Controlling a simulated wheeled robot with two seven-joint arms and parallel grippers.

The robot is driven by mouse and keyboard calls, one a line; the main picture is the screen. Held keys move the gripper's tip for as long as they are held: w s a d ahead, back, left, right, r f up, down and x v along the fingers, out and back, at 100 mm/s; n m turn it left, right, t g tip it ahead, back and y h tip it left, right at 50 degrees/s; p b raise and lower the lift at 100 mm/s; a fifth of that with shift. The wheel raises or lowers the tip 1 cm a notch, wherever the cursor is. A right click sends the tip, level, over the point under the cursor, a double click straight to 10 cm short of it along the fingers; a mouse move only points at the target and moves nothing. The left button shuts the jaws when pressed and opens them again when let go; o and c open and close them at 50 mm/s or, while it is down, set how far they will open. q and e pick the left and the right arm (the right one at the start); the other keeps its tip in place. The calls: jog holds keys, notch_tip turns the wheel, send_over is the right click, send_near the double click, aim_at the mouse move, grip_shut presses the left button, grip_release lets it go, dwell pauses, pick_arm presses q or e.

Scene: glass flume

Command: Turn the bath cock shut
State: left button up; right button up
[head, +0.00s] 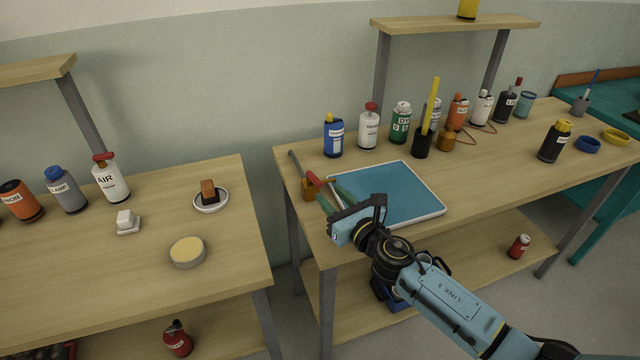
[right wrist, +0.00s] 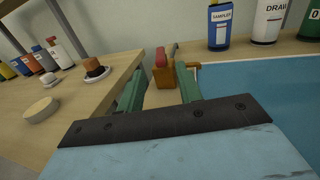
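The bath cock appears to be the small brass-coloured block (head: 308,191) with a red-ended handle and a grey rod, at the left end of the right-hand bench. In the right wrist view, its orange-brown body (right wrist: 187,80) is partly hidden behind a finger, and its red handle end (right wrist: 161,58) shows in the gap between the fingertips. My right gripper (head: 331,193) is open, its green fingers apart and pointing at the cock. In the right wrist view, the gripper (right wrist: 160,76) has nothing clamped in it; contact with the handle cannot be told. My left gripper is not in view.
A blue tray (head: 415,185) with a pale rim lies beside the cock, under my right gripper. Bottles, including a blue one (head: 333,136), line the bench's back. A gap separates the left bench (head: 120,270), which holds a round tin (head: 188,252) and several bottles.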

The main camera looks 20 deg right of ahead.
aim_at(321, 185)
jog(key=x, duration=0.6)
jog(key=shift+b, duration=0.35)
jog(key=shift+c, duration=0.2)
grip_shut()
